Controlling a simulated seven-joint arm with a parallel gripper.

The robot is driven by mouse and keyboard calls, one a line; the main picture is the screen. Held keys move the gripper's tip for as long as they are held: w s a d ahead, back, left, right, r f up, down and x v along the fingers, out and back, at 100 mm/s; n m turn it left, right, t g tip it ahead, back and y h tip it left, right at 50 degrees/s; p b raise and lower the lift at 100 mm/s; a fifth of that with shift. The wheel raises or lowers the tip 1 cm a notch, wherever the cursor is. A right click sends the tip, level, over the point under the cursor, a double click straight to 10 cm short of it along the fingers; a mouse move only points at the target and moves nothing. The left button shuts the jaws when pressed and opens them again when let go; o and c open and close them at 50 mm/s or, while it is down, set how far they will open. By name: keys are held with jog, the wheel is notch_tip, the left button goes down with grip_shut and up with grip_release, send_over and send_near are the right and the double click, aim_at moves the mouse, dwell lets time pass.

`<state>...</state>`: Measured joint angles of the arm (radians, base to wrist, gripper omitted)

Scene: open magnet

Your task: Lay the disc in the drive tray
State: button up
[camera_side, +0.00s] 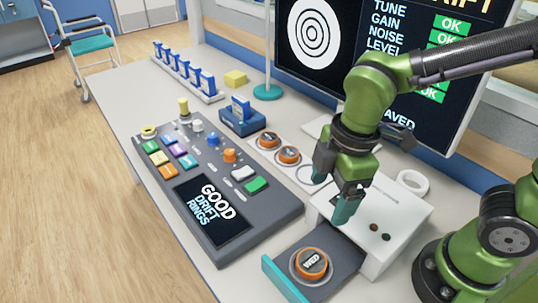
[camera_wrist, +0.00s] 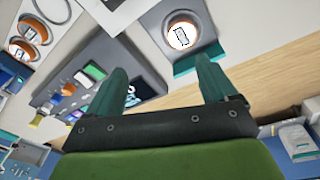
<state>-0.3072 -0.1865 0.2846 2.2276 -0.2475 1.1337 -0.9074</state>
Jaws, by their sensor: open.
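An orange-rimmed disc marked WED (camera_side: 311,264) lies flat in the round recess of the drive tray (camera_side: 342,262). The tray has a teal front and sticks out of the white drive box (camera_side: 404,214). The disc also shows in the wrist view (camera_wrist: 182,36), beyond the fingers, with the tray's teal front (camera_wrist: 186,69) near it. My gripper (camera_side: 335,185) is open and empty, above the drive box, with its teal fingers pointing down. In the wrist view my gripper (camera_wrist: 160,75) has its fingers wide apart and nothing between them.
Two more orange discs (camera_side: 268,140) (camera_side: 289,156) sit on a white holder beside an empty ring place. A grey console (camera_side: 225,175) with buttons and a screen stands left of the drive. A monitor (camera_side: 400,60) stands behind.

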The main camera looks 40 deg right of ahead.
jog(key=d+r+m+t, duration=0.3)
jog(key=d+m, duration=0.3)
jog(key=m, duration=0.2)
jog(key=d+r+m+t+y, duration=0.1)
jog(key=d+r+m+t, duration=0.2)
jog(key=d+m, duration=0.4)
jog(key=shift+w+d+r+m, duration=0.2)
jog(key=shift+r+m, duration=0.1)
jog(key=shift+m, duration=0.9)
